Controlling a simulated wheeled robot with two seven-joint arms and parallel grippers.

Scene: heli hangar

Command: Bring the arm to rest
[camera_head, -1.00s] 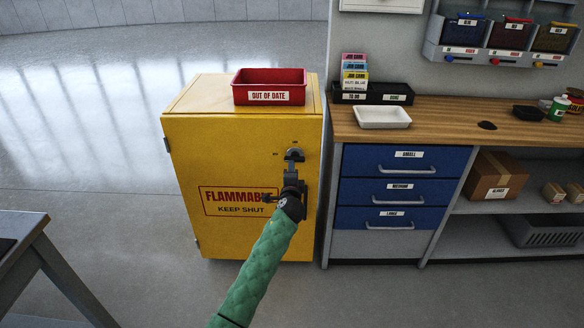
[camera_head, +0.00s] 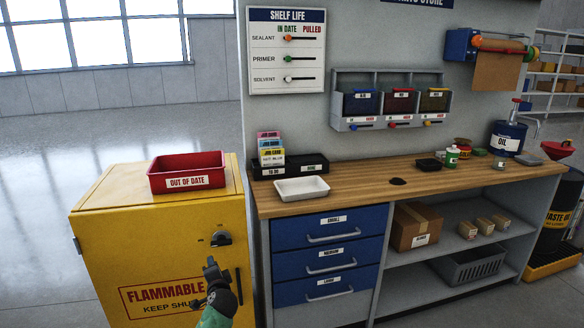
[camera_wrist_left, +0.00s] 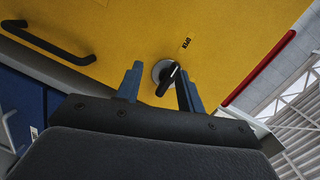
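My left gripper (camera_head: 211,268) comes up from the bottom in the head view, in front of the yellow flammables cabinet (camera_head: 88,243). It is just below the cabinet's dark turn latch (camera_head: 221,239). In the left wrist view, the gripper's two fingers (camera_wrist_left: 160,84) stand apart with nothing held. The latch (camera_wrist_left: 167,79) shows beyond and between the fingertips, against the yellow door. The door looks closed. My right gripper is in neither view.
A red OUT OF DATE tray (camera_head: 187,183) sits on the cabinet. To the right, a wooden workbench (camera_head: 358,182) holds a white tray (camera_head: 301,194) and small jars, with blue drawers (camera_head: 330,259) below. A waste oil drum (camera_head: 556,215) stands at far right. Floor at left is open.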

